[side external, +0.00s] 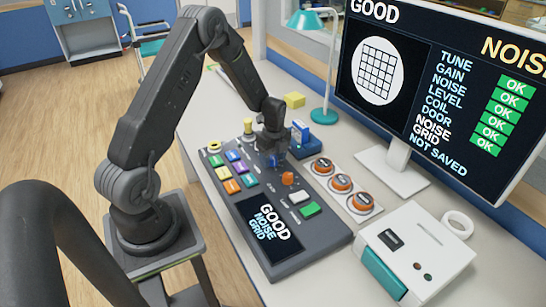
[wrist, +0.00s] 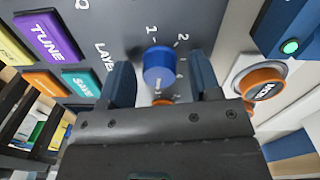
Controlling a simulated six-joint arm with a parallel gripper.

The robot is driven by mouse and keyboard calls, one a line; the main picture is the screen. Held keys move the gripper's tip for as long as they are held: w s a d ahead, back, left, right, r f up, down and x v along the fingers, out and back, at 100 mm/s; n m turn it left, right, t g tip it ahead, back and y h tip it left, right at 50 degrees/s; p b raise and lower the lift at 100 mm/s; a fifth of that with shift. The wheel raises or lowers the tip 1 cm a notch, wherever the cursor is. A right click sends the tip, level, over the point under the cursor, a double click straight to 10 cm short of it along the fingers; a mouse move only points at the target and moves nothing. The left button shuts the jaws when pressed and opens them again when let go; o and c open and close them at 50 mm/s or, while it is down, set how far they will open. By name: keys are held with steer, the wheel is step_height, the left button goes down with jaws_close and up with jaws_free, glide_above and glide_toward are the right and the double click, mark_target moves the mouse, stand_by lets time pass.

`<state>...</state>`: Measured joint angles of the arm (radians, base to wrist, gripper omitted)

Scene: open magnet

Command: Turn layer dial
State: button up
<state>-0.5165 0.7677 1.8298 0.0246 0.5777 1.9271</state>
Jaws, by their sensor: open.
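The blue layer dial (wrist: 159,68) sits on the grey control panel, with the numbers 1 and 2 beside it and the partly hidden word LAYER to its left. My gripper (wrist: 163,82) is open, with one finger on each side of the dial; I cannot tell whether either finger touches it. In the side external view my gripper (side external: 272,150) points down over the console (side external: 300,262), and it largely hides the dial there. The console's small screen (side external: 268,224) reads GOOD, NOISE, GRID.
Colored buttons, including purple TUNE (wrist: 47,36), lie left of the dial. An orange knob (side external: 287,178) is close by. Several orange round knobs (side external: 341,183) stand to the right. A blue box (side external: 305,146) is behind. The monitor (side external: 440,90) shows a grid and NOT SAVED.

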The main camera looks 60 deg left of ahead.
steer(key=shift+c, duration=0.3)
steer(key=c, duration=0.9)
steer(key=shift+o, duration=0.2)
